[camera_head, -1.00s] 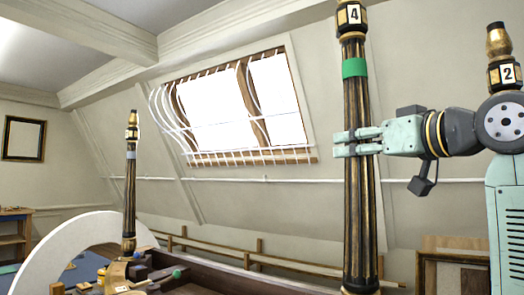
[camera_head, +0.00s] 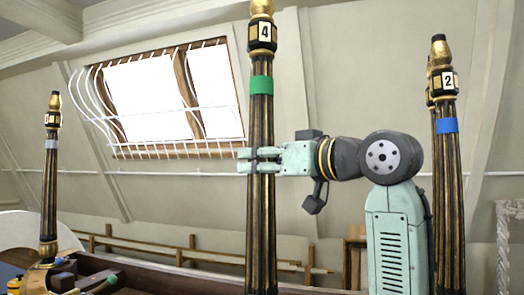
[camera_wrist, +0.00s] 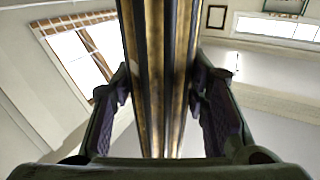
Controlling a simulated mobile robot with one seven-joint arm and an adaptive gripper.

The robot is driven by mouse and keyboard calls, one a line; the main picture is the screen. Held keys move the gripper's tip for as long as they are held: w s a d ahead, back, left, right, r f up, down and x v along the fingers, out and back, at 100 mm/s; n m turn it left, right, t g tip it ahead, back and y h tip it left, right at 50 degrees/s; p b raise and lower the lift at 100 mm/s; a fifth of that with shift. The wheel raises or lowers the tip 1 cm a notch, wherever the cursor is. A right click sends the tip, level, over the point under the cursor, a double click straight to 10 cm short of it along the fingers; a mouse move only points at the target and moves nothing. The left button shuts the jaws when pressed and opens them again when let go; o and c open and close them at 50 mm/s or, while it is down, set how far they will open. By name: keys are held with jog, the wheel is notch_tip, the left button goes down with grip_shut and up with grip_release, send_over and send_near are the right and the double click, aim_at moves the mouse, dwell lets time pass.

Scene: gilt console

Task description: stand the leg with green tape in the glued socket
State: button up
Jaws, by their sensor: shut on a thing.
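The leg with green tape (camera_head: 261,205) is dark and fluted with gilt lines, and carries a number 4 plate near its top. It stands upright in the head view, and its lower end runs out of the frame. My gripper (camera_head: 262,160) is shut on its shaft below the green tape (camera_head: 261,85). In the wrist view the fluted shaft (camera_wrist: 160,70) runs between my two fingers (camera_wrist: 165,110). The glued socket cannot be made out in these frames.
A leg with grey tape (camera_head: 49,200) stands upright at the left. A leg with blue tape (camera_head: 449,200) and number 2 stands at the right behind my arm, with another partly hidden behind it. A wooden rail (camera_head: 180,250) runs along the sloped wall. A barred window (camera_head: 150,95) is behind.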

aim_at(272, 194)
jog(key=shift+f+b, duration=1.05)
jog(key=shift+f, duration=1.85)
jog(key=o, duration=1.1)
jog(key=shift+o, duration=1.3)
jog(key=shift+f, duration=0.1)
